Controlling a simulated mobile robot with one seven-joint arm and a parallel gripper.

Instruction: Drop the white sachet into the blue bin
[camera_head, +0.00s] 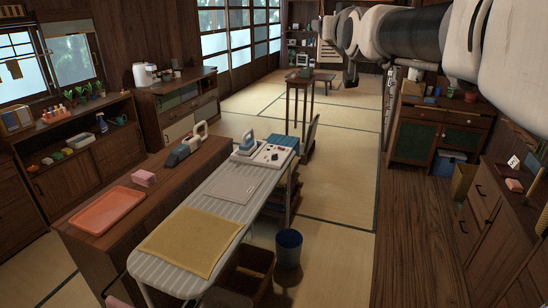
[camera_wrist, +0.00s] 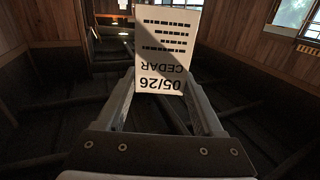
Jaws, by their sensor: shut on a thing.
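The white sachet (camera_wrist: 166,45), printed with CEDAR and 05/26, shows upside down in the wrist view. My gripper (camera_wrist: 158,88) is shut on its near end, with a finger at each side. The sachet stands out beyond the fingertips, and a shadow crosses its face. The blue bin (camera_head: 289,248) is a round, open-topped bin on the tatami, right of the ironing board, in the head view. My arm reaches in from the upper right, high above the floor and well apart from the bin. I cannot make out the sachet clearly in the head view.
The ironing board (camera_head: 212,210) carries a tan cloth (camera_head: 190,243) and an iron (camera_head: 248,144). A brown open box (camera_head: 243,275) stands left of the bin. A tan basket (camera_head: 463,181) stands by the right cabinets. The floor right of the bin is clear.

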